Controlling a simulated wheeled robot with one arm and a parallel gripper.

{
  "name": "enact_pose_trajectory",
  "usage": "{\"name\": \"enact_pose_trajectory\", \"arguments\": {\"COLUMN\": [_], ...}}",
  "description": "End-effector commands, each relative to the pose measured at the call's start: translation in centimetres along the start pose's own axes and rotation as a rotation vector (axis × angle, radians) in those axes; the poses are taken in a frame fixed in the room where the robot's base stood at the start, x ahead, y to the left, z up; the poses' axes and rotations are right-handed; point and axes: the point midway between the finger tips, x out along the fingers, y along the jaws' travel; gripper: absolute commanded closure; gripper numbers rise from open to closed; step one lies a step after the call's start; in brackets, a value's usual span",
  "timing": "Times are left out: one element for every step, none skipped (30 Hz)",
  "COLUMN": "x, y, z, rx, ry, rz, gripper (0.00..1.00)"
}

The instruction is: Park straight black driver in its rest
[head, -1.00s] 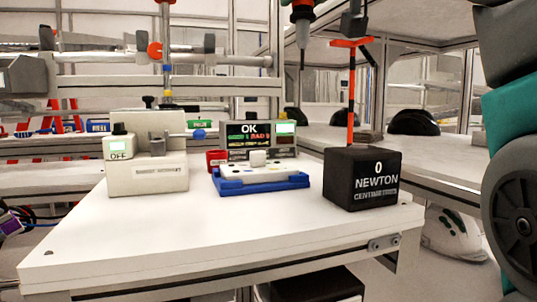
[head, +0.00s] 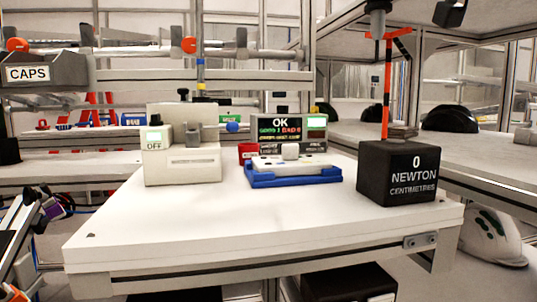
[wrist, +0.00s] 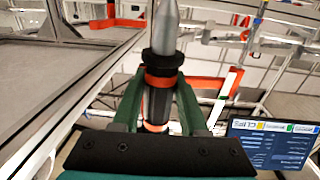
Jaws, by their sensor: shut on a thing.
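My gripper (wrist: 158,85) shows only in the wrist view, its green fingers shut on a driver (wrist: 158,105). The driver has a black body, an orange-red band, a black collar and a grey nose pointing to the top of the picture. Its lower end is hidden behind my gripper's black front plate. An orange-red piece (wrist: 205,83) shows beside the driver; I cannot tell what it is. I cannot make out the driver's rest for certain. In the head view, a grey-tipped tool (head: 378,8) hangs at the top edge, mostly cut off.
A white table (head: 250,215) carries a grey OFF device (head: 182,165), a blue tray (head: 293,178), an OK display (head: 290,130) and a black NEWTON block (head: 398,175). A striped orange-black post (head: 387,85) rises behind the block. The table's front is clear. A monitor (wrist: 270,142) is at lower right.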

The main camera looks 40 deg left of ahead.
Motion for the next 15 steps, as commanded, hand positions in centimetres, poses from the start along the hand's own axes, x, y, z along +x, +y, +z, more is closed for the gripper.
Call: {"name": "enact_pose_trajectory", "arguments": {"x": [0.0, 0.1, 0.1, 0.1, 0.1, 0.1, 0.1, 0.1, 0.1, 0.2, 0.3, 0.4, 0.6, 0.7, 1.0], "y": [0.0, 0.0, 0.0, 0.0, 0.0, 0.0, 0.0, 0.0, 0.1, 0.1, 0.2, 0.4, 0.6, 0.8, 1.0], "z": [0.1, 0.2, 0.2, 0.2, 0.1, 0.1, 0.1, 0.1, 0.1, 0.1, 0.1, 0.0, 0.0, 0.0, 0.0], "rx": [0.000, 0.000, 0.000, 0.000, 0.000, 0.000, 0.000, 0.000, 0.000, 0.000, 0.000, 0.001, 0.001, 0.001, 0.001], "ry": [-0.002, -0.003, -0.003, -0.003, -0.003, -0.002, -0.002, -0.002, -0.002, -0.002, -0.002, -0.002, -0.003, -0.002, -0.003], "rz": [0.000, 0.000, 0.000, 0.000, 0.000, 0.000, 0.000, 0.000, 0.000, 0.000, 0.000, 0.000, 0.000, 0.000, 0.000], "gripper": [1.00, 1.00, 1.00, 1.00, 1.00, 1.00, 1.00, 1.00, 1.00, 1.00, 1.00, 1.00, 1.00, 1.00, 1.00]}}
